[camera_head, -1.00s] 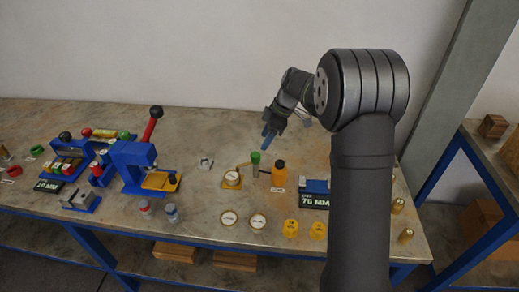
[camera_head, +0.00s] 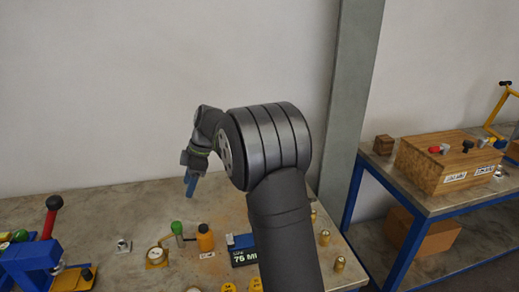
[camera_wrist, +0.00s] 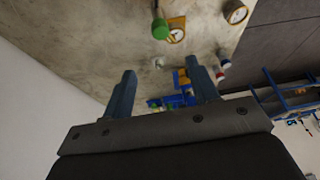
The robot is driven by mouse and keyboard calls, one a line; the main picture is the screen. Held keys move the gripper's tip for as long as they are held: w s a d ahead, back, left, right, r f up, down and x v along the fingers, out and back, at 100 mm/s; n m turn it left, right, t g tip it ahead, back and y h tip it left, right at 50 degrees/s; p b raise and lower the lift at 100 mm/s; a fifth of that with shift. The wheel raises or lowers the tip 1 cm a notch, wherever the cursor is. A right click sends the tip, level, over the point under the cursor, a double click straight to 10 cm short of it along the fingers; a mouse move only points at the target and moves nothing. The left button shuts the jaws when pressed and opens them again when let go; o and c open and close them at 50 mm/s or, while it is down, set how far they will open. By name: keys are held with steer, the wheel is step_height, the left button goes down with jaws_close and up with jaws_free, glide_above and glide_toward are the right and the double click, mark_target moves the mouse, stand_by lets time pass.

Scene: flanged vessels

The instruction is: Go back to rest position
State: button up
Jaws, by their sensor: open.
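My gripper (camera_head: 191,185) is above the back part of the workbench (camera_head: 90,204) in the head view, with its blue-grey fingers pointing down. In the wrist view my gripper (camera_wrist: 163,88) shows two fingers set wide apart with nothing between them. It is open and empty, and it touches nothing that I can see. My dark grey arm hides part of the bench's right side.
A blue press (camera_head: 30,262) is at left. A second bench (camera_head: 400,182) at right carries a wooden box (camera_head: 447,163).

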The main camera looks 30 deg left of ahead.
mark_target(177, 223)
steer(key=x, duration=1.7)
steer(key=shift+w+d, duration=0.1)
